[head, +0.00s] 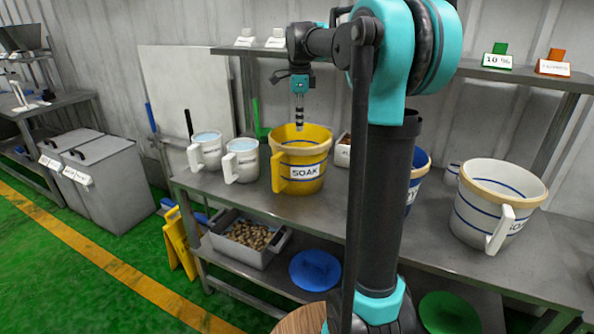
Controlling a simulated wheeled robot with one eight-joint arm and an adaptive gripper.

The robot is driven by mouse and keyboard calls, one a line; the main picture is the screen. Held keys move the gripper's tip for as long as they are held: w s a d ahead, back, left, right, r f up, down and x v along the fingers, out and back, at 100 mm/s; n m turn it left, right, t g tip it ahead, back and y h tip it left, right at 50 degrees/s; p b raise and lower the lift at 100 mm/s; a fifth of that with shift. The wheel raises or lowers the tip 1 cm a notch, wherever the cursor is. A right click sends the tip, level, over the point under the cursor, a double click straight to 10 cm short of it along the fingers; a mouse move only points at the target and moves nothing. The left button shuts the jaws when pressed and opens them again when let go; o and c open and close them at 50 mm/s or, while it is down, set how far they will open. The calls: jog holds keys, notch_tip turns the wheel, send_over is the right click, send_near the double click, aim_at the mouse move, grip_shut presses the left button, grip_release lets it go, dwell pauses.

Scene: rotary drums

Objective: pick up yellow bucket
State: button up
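The yellow bucket (283,158) stands upright on the metal bench, a little left of the picture's middle. It has blue bands, a white label reading "SOAK" and a yellow handle on its front left side. My gripper (299,124) points down at the bucket's mouth, over or just inside the far part of the rim. It is small and dark here, so I cannot tell whether its fingers are open or shut, or whether they touch the bucket.
Two white jugs (207,152) (243,161) stand close to the bucket's left. A blue bucket (418,160) is partly hidden behind my arm, and a large white bucket (482,205) stands at right. A shelf (480,70) with small labelled items runs above the bench (330,225).

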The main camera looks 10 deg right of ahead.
send_over(299, 160)
notch_tip(299, 160, down, 8)
jog(key=shift+w+d+r, duration=0.15)
jog(key=shift+r, duration=0.1)
jog(key=shift+a+f, duration=0.2)
jog(key=shift+f, duration=2.45)
grip_shut()
